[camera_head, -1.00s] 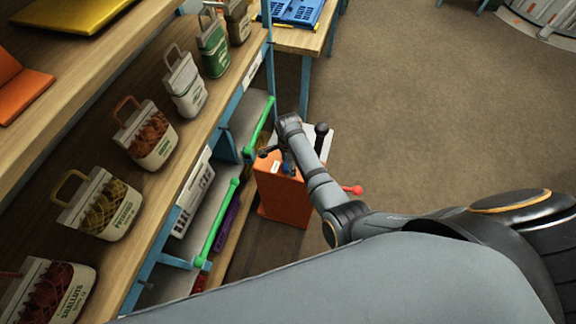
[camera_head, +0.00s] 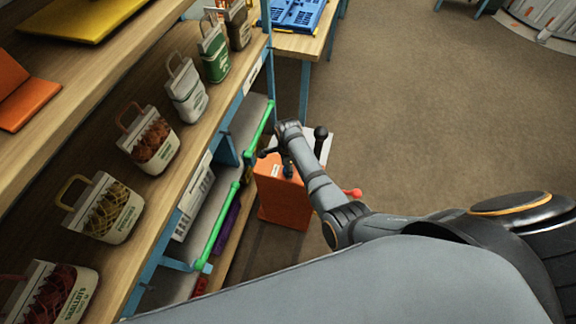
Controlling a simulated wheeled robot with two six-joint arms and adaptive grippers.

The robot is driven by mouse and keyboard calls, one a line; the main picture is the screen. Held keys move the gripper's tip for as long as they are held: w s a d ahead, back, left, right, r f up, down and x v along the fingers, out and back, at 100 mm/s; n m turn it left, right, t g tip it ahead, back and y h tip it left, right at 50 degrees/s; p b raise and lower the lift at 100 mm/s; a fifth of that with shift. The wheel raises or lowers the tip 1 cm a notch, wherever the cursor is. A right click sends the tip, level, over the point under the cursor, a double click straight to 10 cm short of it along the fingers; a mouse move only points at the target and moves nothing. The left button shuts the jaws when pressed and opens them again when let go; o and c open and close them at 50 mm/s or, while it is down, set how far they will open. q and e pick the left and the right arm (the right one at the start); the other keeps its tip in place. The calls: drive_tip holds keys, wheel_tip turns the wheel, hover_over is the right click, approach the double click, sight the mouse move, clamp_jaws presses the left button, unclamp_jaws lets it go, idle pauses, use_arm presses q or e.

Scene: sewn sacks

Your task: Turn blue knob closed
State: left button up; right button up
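An orange box-like machine (camera_head: 283,198) stands on the floor beside the shelf, with a light top. A small dark blue part, which looks like the blue knob (camera_head: 288,171), is on its top and is mostly hidden. My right arm comes in from the right, and its gripper (camera_head: 286,158) points down right over that part. The fingers are too small and covered to show whether they are open or touch the knob. My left gripper is not in view.
A black ball-ended lever (camera_head: 320,132) and a red knob (camera_head: 353,192) stick out by the machine. The shelf on the left holds several labelled sacks (camera_head: 152,140) and has green rails (camera_head: 217,226). A table with a blue crate (camera_head: 298,14) stands behind. The floor at right is clear.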

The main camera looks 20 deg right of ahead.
drive_tip(key=m+p, duration=0.2)
drive_tip(key=m, duration=0.3)
drive_tip(key=shift+w+r+m, duration=0.1)
drive_tip(key=shift+r+m, duration=0.05)
drive_tip(key=shift+m, duration=0.15)
drive_tip(key=m, duration=0.2)
drive_tip(key=shift+m+p, duration=0.3)
drive_tip(key=shift+p, duration=0.05)
drive_tip(key=shift+m, duration=0.9)
drive_tip(key=shift+f+m+b, duration=0.3)
drive_tip(key=shift+m+b, duration=0.1)
drive_tip(key=shift+b, duration=0.05)
drive_tip(key=m+b, duration=0.2)
drive_tip(key=b, duration=0.4)
drive_tip(key=shift+f+m, duration=0.15)
drive_tip(key=shift+m, duration=0.25)
drive_tip(key=shift+r+b, duration=0.2)
drive_tip(key=shift+b, duration=0.6)
drive_tip(key=shift+r+m, duration=0.15)
drive_tip(key=shift+m, duration=0.15)
